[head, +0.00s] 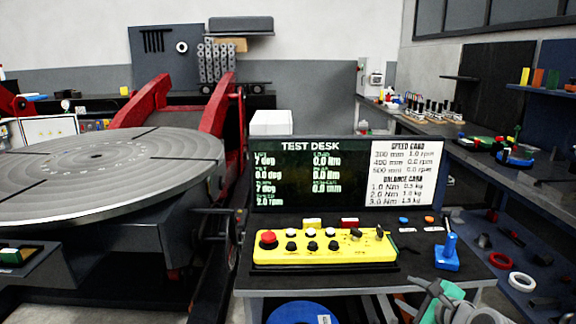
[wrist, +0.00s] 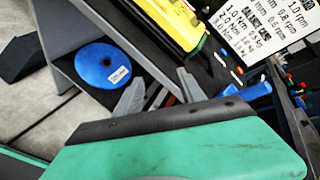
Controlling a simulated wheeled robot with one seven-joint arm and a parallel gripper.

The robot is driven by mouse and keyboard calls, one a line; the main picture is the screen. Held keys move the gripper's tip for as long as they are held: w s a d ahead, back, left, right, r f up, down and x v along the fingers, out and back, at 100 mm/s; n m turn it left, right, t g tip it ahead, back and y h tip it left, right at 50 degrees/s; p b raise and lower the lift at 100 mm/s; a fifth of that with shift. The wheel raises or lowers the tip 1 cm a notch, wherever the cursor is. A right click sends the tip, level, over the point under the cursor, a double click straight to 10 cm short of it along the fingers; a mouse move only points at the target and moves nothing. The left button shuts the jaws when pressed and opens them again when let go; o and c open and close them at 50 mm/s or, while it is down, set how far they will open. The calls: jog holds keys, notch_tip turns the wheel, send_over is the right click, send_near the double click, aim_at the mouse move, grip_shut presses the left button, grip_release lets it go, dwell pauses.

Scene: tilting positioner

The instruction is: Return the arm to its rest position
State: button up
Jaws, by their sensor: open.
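My gripper (wrist: 158,90) shows in the wrist view with its two grey fingers spread apart and nothing between them. Its teal and black body fills the lower part of that view. In the head view, part of my arm and gripper (head: 408,295) shows at the bottom edge, in front of the test desk (head: 470,285). The gripper is apart from the desk's controls. The rest of the arm is out of frame.
A yellow control box (head: 325,252) and a blue joystick (head: 447,255) stand on the desk below the display (head: 280,185). A blue disc (head: 298,313) lies on the shelf beneath. The large round positioner table (head: 100,180) is at left, workbenches at right.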

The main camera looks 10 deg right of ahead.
jog(key=a+r+n+g+y+p, duration=0.25)
jog(key=a+n+g+p, duration=0.25)
jog(key=a+n, duration=1)
jog(key=s+a+r+n+g+h+p, duration=0.2)
jog(key=s+a+r+n+g+p, duration=0.2)
jog(key=s+a+n, duration=0.5)
jog(key=a+n+p, duration=0.1)
jog(key=a, duration=0.2)
jog(key=shift+s+a+r+n, duration=0.15)
jog(key=shift+s+r+n, duration=0.05)
jog(key=shift+s+n, duration=0.1)
